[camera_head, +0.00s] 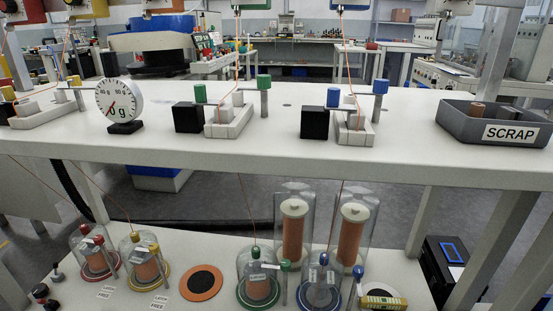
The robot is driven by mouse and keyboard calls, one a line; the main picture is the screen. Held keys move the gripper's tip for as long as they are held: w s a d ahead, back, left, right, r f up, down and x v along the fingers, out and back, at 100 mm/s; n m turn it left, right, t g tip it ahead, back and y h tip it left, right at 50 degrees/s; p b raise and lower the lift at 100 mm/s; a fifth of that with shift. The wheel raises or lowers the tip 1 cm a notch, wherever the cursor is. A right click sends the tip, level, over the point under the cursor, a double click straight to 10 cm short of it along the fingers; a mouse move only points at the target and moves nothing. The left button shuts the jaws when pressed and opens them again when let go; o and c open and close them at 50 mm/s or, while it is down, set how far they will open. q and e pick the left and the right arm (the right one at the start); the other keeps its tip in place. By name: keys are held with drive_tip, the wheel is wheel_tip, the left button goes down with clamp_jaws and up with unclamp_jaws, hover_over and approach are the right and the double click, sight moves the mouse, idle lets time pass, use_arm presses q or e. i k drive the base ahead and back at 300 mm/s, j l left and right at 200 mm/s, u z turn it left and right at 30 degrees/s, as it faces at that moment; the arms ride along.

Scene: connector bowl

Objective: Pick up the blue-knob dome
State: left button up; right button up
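The blue-knob dome (321,284) is a clear bell-shaped cover on the lower front table, right of the middle. It stands upright on a blue-rimmed round base, with a blue knob on top. A metal post with a blue cap stands at its right. A small white label is on its front. What is inside it is hard to make out. Neither of my grippers shows in the head view.
Similar domes with red (92,256), yellow (142,258) and green (258,278) knobs stand to the left. Two tall clear jars with copper coils (293,236) stand close behind. The upper shelf (270,150) overhangs the back. A SCRAP tray (480,128) sits on the shelf.

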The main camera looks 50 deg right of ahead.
sight(327, 298)
drive_tip(key=k+j+z, duration=0.1)
drive_tip(key=z, duration=1.75)
